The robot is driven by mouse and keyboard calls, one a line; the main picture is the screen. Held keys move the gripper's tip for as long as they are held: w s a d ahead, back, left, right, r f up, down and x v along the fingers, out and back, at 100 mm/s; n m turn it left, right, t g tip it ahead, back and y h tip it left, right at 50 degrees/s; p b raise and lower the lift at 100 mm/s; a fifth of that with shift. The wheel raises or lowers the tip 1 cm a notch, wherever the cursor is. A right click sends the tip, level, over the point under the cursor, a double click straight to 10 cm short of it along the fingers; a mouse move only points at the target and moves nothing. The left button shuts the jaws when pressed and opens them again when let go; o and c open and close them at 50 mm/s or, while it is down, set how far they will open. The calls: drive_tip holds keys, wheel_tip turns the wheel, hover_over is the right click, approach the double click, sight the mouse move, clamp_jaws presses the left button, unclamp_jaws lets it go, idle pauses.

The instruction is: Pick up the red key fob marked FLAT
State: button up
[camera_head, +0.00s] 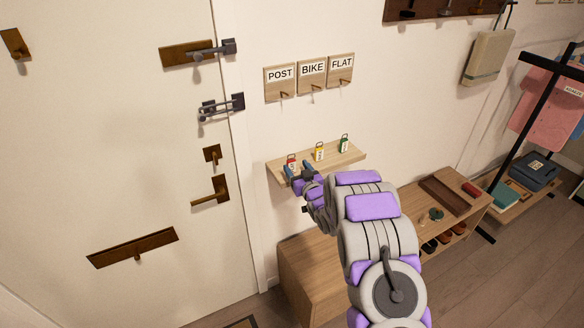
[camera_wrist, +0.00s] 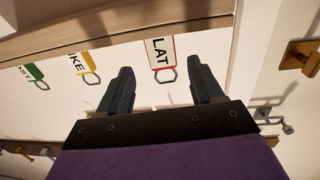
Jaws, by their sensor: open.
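The red-edged key fob marked FLAT (camera_head: 291,161) stands at the left end of the small wall shelf (camera_head: 345,155). In the wrist view, which looks upside down, the fob (camera_wrist: 161,52) shows the letters LAT, and its metal ring (camera_wrist: 165,76) appears between my fingertips. My gripper (camera_head: 299,173) is open at the shelf's front left, with one dark finger (camera_wrist: 118,92) on each side of the fob in the picture. I see no finger touching it. A yellow fob (camera_head: 320,152) and a green fob (camera_head: 344,143) stand further right on the shelf.
Hook plaques POST (camera_head: 280,82), BIKE (camera_head: 312,75) and FLAT (camera_head: 341,70) hang above the shelf with bare hooks. A door (camera_head: 110,150) with latches is on the left. A wooden bench (camera_head: 310,270) stands below. The wall between shelf and plaques is clear.

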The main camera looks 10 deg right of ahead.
sight(292, 164)
drive_tip(key=x, duration=0.2)
drive_tip(key=b+x, duration=0.1)
drive_tip(key=x, duration=0.1)
drive_tip(key=shift+a+f, duration=0.2)
drive_tip(key=shift+a, duration=0.1)
drive_tip(key=shift+w, duration=0.25)
drive_tip(key=shift+r, duration=0.1)
drive_tip(key=c, duration=1.1)
drive_tip(key=shift+o, duration=0.2)
